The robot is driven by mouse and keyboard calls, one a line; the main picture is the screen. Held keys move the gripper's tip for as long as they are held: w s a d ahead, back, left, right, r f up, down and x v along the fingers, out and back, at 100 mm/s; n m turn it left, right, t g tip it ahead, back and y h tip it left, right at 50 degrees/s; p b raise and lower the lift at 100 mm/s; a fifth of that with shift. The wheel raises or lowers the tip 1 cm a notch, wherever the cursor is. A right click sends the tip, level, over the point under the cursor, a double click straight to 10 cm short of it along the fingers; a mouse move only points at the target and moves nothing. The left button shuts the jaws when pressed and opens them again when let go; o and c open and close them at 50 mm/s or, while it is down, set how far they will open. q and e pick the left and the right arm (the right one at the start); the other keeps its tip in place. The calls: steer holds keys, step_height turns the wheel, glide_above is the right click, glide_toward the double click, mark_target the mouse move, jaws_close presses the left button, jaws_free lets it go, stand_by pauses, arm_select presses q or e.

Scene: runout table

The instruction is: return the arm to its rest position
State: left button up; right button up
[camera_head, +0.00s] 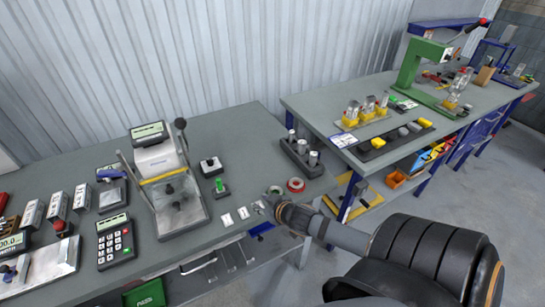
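My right arm comes in from the lower right, with a thick black ribbed section and a grey link. My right gripper (265,203) is at the front edge of the left grey table (225,155), close to several small white cards. The gripper is small and partly merged with its wrist, so I cannot tell whether its fingers are apart or together. No held thing can be made out. My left gripper is not in view.
A red tape ring (296,184) and a dark block with metal cylinders (301,153) are close beyond the gripper. A test stand (167,180) and a keypad device (115,240) stand to the left. A second table (320,105) with a green press (415,65) is at right.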

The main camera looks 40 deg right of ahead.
steer(key=shift+s+a+f+g, duration=0.15)
steer(key=shift+s+f+g, duration=0.05)
steer(key=shift+s, duration=0.15)
steer(key=shift+s+a+f+g, duration=0.15)
steer(key=shift+s+g, duration=0.05)
steer(key=shift+s, duration=0.15)
steer(key=s+a+g, duration=0.6)
steer(key=s+a, duration=0.1)
steer(key=s, duration=0.6)
steer(key=s+d+f+g, duration=0.1)
steer(key=s+f, duration=0.1)
steer(key=f, duration=1.2)
steer(key=s+d+f+g, duration=0.1)
steer(key=d+f, duration=0.1)
steer(key=f, duration=1.3)
steer(key=s+f+g, duration=0.1)
steer(key=s+f, duration=1.4)
steer(key=s, duration=0.3)
steer(key=shift+d+f+b, duration=0.15)
steer(key=shift+d+b, duration=0.2)
